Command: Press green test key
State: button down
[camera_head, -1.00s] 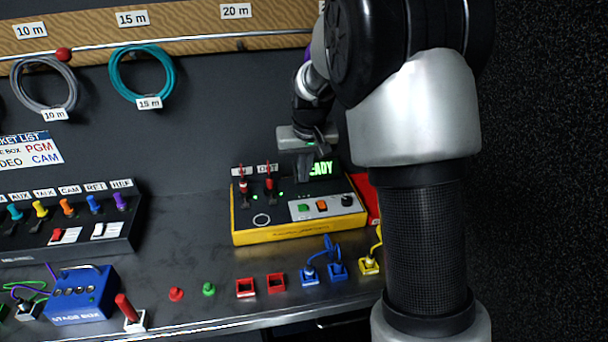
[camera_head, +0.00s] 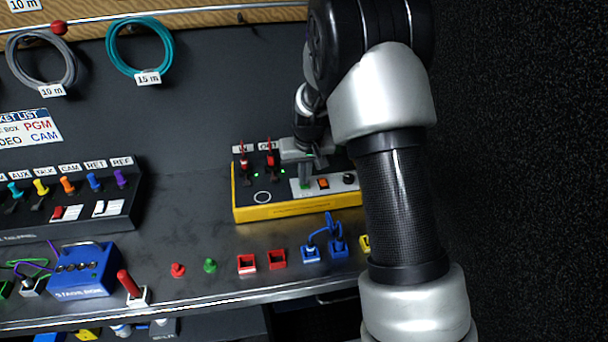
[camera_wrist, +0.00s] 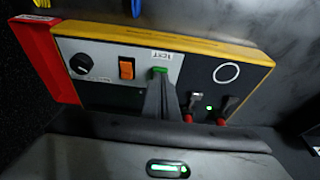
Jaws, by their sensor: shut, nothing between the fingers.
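The tester is a yellow-edged box (camera_head: 288,211) on the bench, also seen in the wrist view (camera_wrist: 190,43). Its green test key (camera_wrist: 159,70) sits on a light panel under a "TEST" label, beside an orange rocker switch (camera_wrist: 127,68) and a black knob (camera_wrist: 81,64). My gripper (camera_head: 306,178) is shut and empty, pointing down over the panel. In the wrist view the shut fingertips (camera_wrist: 160,82) reach the edge of the green key and cover part of it. I cannot tell whether they touch it. My gripper hides the tester's display in the head view.
Two red-handled plugs or levers (camera_head: 270,160) stand on the tester left of my gripper. Blue plugs with a cable (camera_head: 336,243) and red square sockets (camera_head: 277,260) lie in front. A blue stage box (camera_head: 86,268) and a switch panel (camera_head: 75,218) are left.

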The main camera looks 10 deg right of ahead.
jog(key=shift+f+b, duration=0.65)
jog(key=shift+f, duration=0.25)
jog(key=shift+s+f, duration=0.15)
jog(key=shift+s, duration=0.15)
jog(key=shift+r+p, duration=0.3)
jog(key=shift+r, duration=0.1)
notch_tip(320, 180, up, 5)
jog(key=p, duration=0.2)
jog(key=shift+w+r+p, duration=0.15)
jog(key=shift+p, duration=0.2)
jog(key=v, duration=0.9)
